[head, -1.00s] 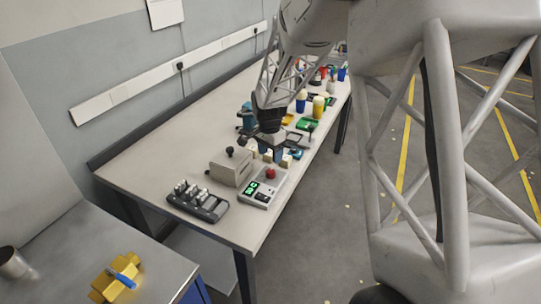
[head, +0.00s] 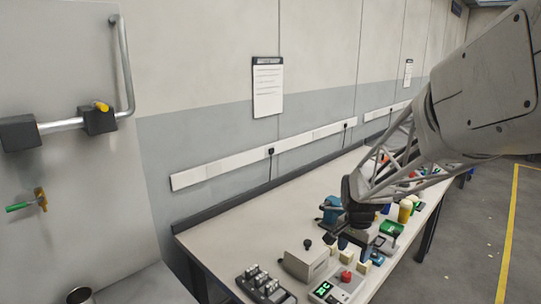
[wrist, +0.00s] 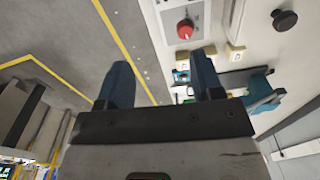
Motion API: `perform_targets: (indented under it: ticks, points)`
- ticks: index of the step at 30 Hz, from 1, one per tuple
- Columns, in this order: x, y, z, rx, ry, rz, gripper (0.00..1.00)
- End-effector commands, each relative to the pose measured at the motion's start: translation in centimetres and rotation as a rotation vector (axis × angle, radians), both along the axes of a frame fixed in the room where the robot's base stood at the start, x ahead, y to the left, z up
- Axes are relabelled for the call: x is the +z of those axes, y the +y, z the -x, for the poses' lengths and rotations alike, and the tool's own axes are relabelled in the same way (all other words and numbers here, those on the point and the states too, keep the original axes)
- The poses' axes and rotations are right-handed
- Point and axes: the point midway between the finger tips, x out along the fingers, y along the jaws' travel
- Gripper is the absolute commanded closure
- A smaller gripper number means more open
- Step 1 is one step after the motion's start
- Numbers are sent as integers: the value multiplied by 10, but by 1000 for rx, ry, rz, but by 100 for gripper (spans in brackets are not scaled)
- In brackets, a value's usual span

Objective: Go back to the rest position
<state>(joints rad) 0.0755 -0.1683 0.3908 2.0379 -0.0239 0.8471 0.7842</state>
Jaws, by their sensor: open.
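My gripper (head: 350,243) hangs over the near part of the long workbench (head: 225,240) in the head view, on my lattice arm. In the wrist view its two blue fingers (wrist: 162,80) stand wide apart with nothing between them. A control box with a red button (wrist: 185,29) lies beyond the fingertips in the wrist view. The same red button (head: 346,276) shows in the head view, below the gripper. I cannot tell the exact height of the gripper above the bench.
A beige box with a black knob (head: 305,262) and a grey switch block (head: 265,284) stand at the bench's near end. A teal tool (head: 331,209) and several small items crowd around the gripper. A pipe with a yellow valve (head: 100,107) is on the left wall. Open floor (head: 470,240) lies right.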

Motion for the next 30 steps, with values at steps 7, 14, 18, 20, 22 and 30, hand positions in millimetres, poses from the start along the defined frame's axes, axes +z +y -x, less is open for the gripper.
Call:
perform_targets:
  ticks: [7, 14, 18, 20, 22, 30]
  points:
    - [44, 13, 60, 174, -42, 11, 39]
    - [73, 23, 117, 337, -77, 25, 39]
    - [85, 28, 152, 435, -99, 36, 39]
    - [89, 30, 168, 477, -108, 42, 39]
    - [93, 33, 186, 528, -119, 49, 39]
    - [101, 40, 250, 709, -155, 79, 39]
